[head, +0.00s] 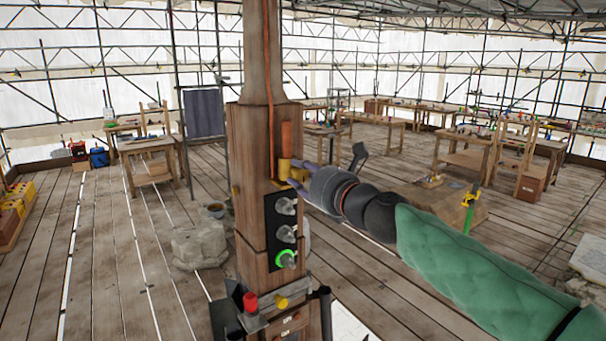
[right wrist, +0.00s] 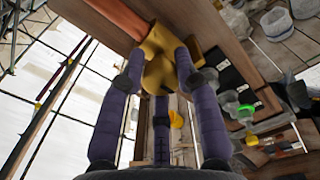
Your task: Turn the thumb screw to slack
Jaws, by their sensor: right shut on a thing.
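The brass-yellow thumb screw (head: 284,168) sits on the side of the wooden post (head: 250,150), just below a short orange bar (head: 286,136). My right gripper (head: 299,174) reaches it from the right with its purple fingers. In the right wrist view, the fingers (right wrist: 160,72) close around the yellow screw (right wrist: 156,48) from both sides, with a third finger below. The fingers hide part of the screw, and its turn angle cannot be told. My left gripper is not in view.
Below the screw, a black panel (head: 270,248) carries three grey knobs, the lowest ringed in green. A red knob (head: 250,301) and a yellow knob (head: 282,301) sit lower on the post. A stone block (head: 199,247) stands left. Work tables stand behind on open plank floor.

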